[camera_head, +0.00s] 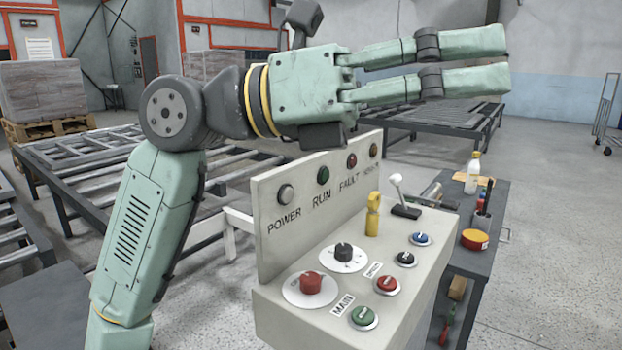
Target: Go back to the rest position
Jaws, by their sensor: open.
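My gripper (505,61) is at the upper right of the head view, raised above the control panel (327,311). It points to the right, and its two pale green fingers lie one above the other with a narrow gap between them. Nothing shows between the fingers. My arm rises from the lower left, bends at a grey joint and runs level to the right. The panel's back plate carries several lamps labelled POWER, RUN and FAULT, and the last label is partly unclear. Its top holds knobs, push buttons, a yellow key-like piece (373,214) and a white-knobbed lever (397,184).
Roller conveyors (447,117) stand behind. A wrapped pallet load (54,90) is at the left.

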